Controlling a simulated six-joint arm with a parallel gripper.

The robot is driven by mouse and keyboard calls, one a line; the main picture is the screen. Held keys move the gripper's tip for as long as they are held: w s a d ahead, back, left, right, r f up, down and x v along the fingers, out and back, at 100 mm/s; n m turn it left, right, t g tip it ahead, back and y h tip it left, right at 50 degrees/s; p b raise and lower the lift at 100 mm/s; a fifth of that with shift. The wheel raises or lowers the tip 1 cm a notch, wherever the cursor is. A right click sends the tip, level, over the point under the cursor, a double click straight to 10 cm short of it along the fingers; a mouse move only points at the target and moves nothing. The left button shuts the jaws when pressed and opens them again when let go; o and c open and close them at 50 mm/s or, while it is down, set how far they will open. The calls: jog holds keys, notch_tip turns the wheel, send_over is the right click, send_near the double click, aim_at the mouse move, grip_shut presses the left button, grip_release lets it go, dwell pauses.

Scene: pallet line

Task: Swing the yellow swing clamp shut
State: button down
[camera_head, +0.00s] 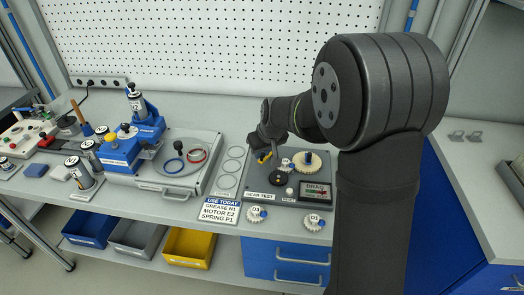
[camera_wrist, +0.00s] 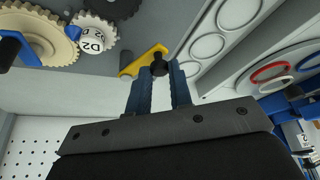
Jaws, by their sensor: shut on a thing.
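The yellow swing clamp (camera_wrist: 140,61) shows in the wrist view as a short yellow arm with a black knob (camera_wrist: 159,68) at one end. In the head view the clamp (camera_head: 262,158) is a small yellow piece at the left edge of the grey gear test board (camera_head: 262,191). My gripper (camera_wrist: 160,72) has its blue fingers on both sides of the black knob and is shut on it. In the head view my gripper (camera_head: 264,147) partly covers the clamp.
A large cream gear (camera_head: 306,164) and a display box (camera_head: 315,191) are on the board. Loose gears D3 (camera_head: 256,215) and D1 (camera_head: 314,221) lie in front. A column of white rings (camera_head: 229,168), a tray (camera_head: 199,180) and a blue fixture (camera_head: 122,152) stand left.

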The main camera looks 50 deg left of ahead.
jog(key=n, duration=0.1)
jog(key=w+d+n+g, duration=0.1)
jog(key=n, duration=0.1)
jog(key=d+n, duration=0.1)
jog(key=shift+w+d+g, duration=0.1)
jog(key=shift+w+g, duration=0.25)
jog(key=shift+g, duration=0.05)
jog(key=n, duration=0.1)
jog(key=w+d+n+g, duration=0.1)
jog(key=n, duration=0.1)
jog(key=w+n, duration=0.1)
jog(key=shift+w+d+n+g+h, duration=0.1)
jog(key=shift+d+n+g+h, duration=0.2)
jog(key=shift+n+h, duration=0.1)
jog(key=w+n, duration=0.1)
jog(key=w+n+g+h, duration=0.1)
jog(key=n, duration=0.1)
jog(key=shift+d+n, duration=0.15)
jog(key=shift+n, duration=0.15)
jog(key=shift+w+n+g+h, duration=0.2)
jog(key=shift+w+n, duration=0.25)
jog(key=shift+n, duration=0.35)
jog(key=shift+w+n+g+h, duration=0.1)
jog(key=shift+w+n+h, duration=0.3)
jog(key=shift+n, duration=0.4)
jog(key=shift+w, duration=0.1)
jog(key=c, duration=1.3)
grip_release()
jog(key=shift+r, duration=0.1)
jog(key=v, duration=1.7)
